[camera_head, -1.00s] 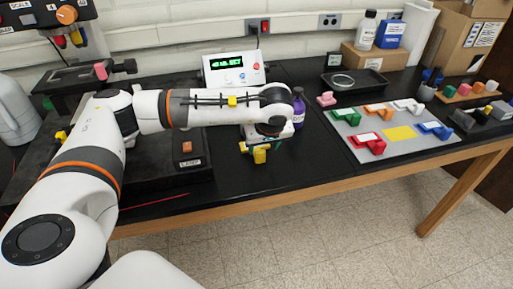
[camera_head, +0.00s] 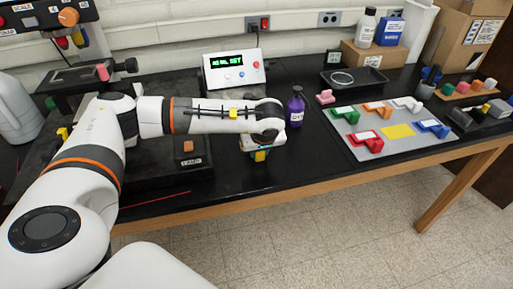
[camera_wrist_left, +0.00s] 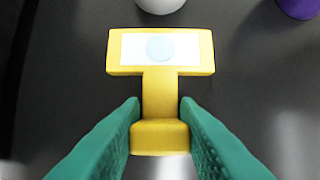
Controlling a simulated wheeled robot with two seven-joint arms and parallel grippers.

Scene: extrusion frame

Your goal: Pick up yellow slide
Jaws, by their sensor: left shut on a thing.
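The yellow slide (camera_wrist_left: 112,52) shows in the left wrist view as a flat yellow plate with a white label, a pale blue disc and a yellow handle. My left gripper (camera_wrist_left: 160,112) has its green fingers on both sides of the handle, shut on it. In the head view, the left gripper (camera_head: 256,146) is below the wrist near the table's front edge, and only a little of the yellow slide shows there, mostly hidden by the gripper and arm. Whether the slide touches the table is unclear. My right gripper is not in view.
A grey board (camera_head: 438,146) on the right holds green, orange, white, red and blue slides and a bare yellow patch (camera_head: 398,132). A purple bottle (camera_head: 296,108) stands just right of the gripper. A control box (camera_head: 234,70) stands behind.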

